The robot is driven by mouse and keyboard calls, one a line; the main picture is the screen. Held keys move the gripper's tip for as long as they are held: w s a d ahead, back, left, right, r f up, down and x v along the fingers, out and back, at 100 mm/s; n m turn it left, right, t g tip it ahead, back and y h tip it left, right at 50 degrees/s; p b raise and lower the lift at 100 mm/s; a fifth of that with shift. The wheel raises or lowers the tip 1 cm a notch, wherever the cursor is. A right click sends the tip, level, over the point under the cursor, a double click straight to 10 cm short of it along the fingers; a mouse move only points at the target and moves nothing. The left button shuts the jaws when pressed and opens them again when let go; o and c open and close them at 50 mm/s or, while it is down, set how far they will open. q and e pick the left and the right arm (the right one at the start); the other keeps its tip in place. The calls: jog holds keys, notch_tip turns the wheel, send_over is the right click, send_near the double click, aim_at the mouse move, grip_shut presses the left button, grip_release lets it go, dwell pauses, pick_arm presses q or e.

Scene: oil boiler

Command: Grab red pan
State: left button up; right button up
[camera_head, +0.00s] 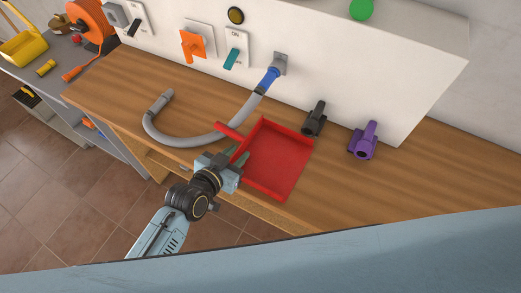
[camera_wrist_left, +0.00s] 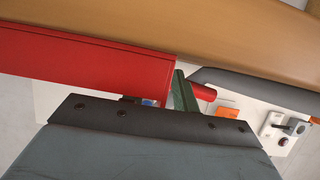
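The red pan (camera_head: 278,162) is a shallow square tray with low walls, lying on the wooden worktop near its front edge. Its short red handle (camera_head: 228,130) sticks out at the back left corner. My left gripper (camera_head: 238,154) is at the pan's left side, just in front of the handle. Its greenish fingers look apart, with no clear hold on the pan. In the left wrist view, the pan's red wall (camera_wrist_left: 80,62) and handle end (camera_wrist_left: 204,92) show beside a green finger (camera_wrist_left: 184,92). Whether they touch is hidden. My right gripper is not in view.
A grey hose (camera_head: 180,141) curves over the worktop (camera_head: 400,185) behind the handle, ending at a blue wall connector (camera_head: 267,81). A black fitting (camera_head: 315,119) and a purple fitting (camera_head: 363,141) stand behind and right of the pan. The worktop's right side is clear.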

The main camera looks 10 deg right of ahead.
pick_arm(q)
grip_shut()
jog(key=shift+r, duration=0.1)
dwell(0.4)
